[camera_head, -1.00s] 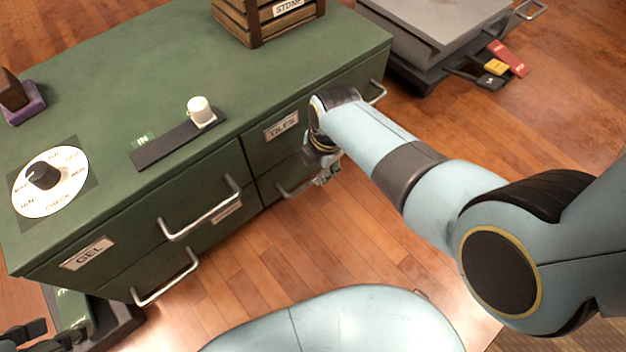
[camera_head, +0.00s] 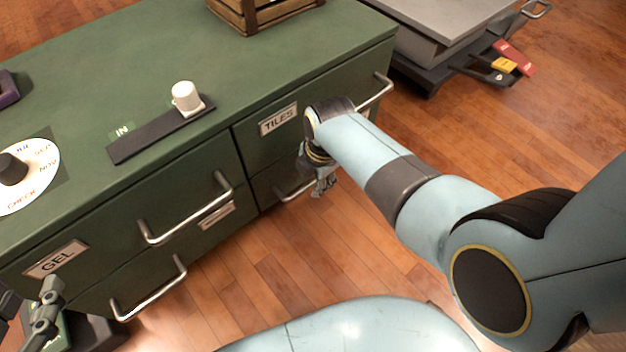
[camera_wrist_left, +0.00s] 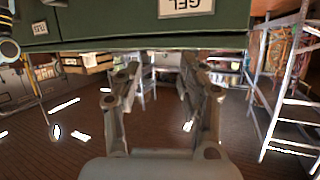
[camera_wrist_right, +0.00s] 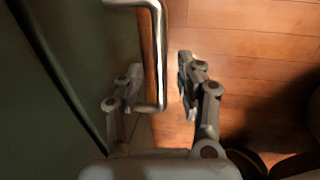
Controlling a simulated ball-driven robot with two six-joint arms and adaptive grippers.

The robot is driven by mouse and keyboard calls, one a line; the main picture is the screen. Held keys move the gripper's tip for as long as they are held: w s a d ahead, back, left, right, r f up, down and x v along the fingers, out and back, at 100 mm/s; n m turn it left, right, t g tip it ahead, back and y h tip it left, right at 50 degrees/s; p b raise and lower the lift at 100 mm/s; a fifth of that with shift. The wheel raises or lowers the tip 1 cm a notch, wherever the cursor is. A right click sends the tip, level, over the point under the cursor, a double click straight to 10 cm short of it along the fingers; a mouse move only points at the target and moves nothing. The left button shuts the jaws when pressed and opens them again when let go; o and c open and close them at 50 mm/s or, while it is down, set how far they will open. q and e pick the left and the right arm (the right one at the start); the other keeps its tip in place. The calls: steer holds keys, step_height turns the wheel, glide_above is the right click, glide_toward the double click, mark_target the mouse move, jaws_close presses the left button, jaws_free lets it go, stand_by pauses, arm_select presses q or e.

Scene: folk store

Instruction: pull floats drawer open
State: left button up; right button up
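The green cabinet (camera_head: 120,60) has drawers with metal bar handles. Labels read GEL (camera_head: 56,259) and TILES (camera_head: 278,119); I can read no floats label. My right gripper (camera_head: 324,182) is beside the lower right drawer's handle (camera_head: 290,192), below TILES. In the right wrist view, a metal handle (camera_wrist_right: 160,50) reaches between the spread fingers of that gripper (camera_wrist_right: 158,78), which is open; I cannot tell whether they touch it. My left gripper (camera_head: 40,312), partly cut off at the lower left, is open and empty in the left wrist view (camera_wrist_left: 160,72).
On the cabinet top are a dial (camera_head: 14,168), a slider with a white knob (camera_head: 186,97) and a wooden crate (camera_head: 262,12). A grey machine (camera_head: 440,30) with coloured tabs stands at the right. The wooden floor (camera_head: 300,250) before the cabinet is partly clear.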

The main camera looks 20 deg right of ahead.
arm_select(q)
steer(key=shift+w+d+r+t, duration=0.1)
steer(key=shift+w+r+t, duration=0.1)
steer(key=shift+r+t, duration=0.2)
steer(key=shift+w+d+r+t, duration=0.15)
steer(key=shift+r+t, duration=0.15)
steer(key=shift+r, duration=0.15)
arm_select(e)
steer(key=shift+f, duration=0.3)
arm_select(q)
steer(key=shift+a, duration=0.1)
arm_select(e)
jaws_close()
